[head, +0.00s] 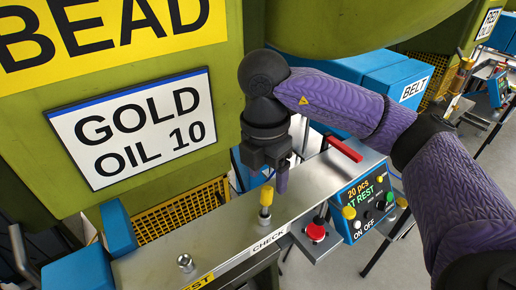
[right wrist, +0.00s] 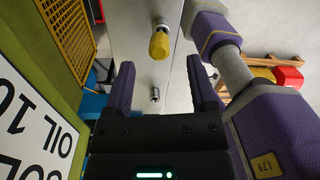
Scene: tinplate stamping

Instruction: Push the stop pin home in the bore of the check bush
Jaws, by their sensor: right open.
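The stop pin with its yellow head (head: 265,195) stands upright on the metal bench by the CHECK label. My left gripper is not in view.
A second, bare metal bush (head: 186,262) stands farther left on the bench (head: 225,238). A control box (head: 365,203) reading AT REST, a red button (head: 316,231) and a red-handled lever (head: 345,149) are to the right. The green machine (head: 50,160) walls the back left.

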